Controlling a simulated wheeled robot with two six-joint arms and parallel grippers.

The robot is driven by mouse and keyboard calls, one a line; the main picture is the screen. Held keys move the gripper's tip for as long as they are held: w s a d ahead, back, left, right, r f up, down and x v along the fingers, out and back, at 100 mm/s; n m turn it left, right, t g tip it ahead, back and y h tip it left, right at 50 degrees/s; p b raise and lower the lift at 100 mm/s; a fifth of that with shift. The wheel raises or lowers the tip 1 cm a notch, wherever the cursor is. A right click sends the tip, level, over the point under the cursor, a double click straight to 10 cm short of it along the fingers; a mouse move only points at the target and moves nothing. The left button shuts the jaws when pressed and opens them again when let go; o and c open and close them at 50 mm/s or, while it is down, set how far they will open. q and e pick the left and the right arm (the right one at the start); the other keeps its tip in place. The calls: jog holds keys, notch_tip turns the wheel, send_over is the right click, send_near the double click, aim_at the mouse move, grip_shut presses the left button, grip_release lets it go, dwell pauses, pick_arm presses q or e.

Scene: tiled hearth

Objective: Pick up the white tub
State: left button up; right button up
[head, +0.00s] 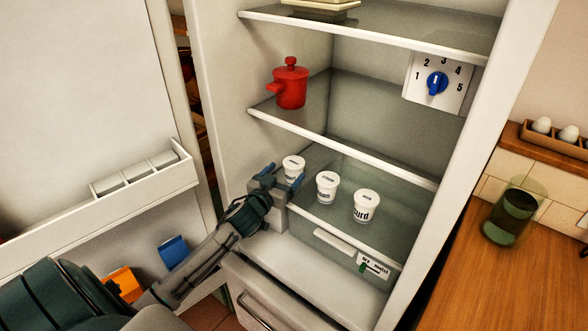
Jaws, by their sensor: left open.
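Three white tubs with dark lettering stand in a row on the lower glass shelf of an open fridge. The left tub (293,165) is at the tip of my left gripper (279,181), partly hidden by it. The middle tub (327,186) and the right tub (367,206) stand upright and clear of the gripper. My left gripper is open, with its blue-tipped fingers near the left tub; I cannot tell whether they touch it. My right gripper is not in view.
A red lidded pot (290,84) stands on the shelf above. The open fridge door (85,100) with its door rack (140,181) is at the left. A wooden counter (500,275) with a green glass (510,215) is at the right. A drawer (335,243) lies below the tubs.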

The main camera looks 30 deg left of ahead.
aim_at(299, 158)
pick_arm(q)
jog(key=w, duration=0.2)
jog(key=shift+w+p, duration=0.4)
jog(key=shift+w+a+r, duration=0.1)
jog(key=shift+w+a, duration=0.05)
jog(key=shift+w, duration=0.1)
jog(key=w+p, duration=0.3)
jog(key=w, duration=0.1)
jog(key=shift+a, duration=0.15)
jog(key=shift+w, duration=0.25)
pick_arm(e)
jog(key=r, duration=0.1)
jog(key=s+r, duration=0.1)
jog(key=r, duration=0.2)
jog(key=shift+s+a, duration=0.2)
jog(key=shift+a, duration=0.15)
pick_arm(q)
jog(key=c, duration=1)
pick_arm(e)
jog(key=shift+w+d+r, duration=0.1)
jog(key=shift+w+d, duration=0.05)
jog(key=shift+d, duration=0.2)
pick_arm(q)
jog(key=shift+c, duration=0.2)
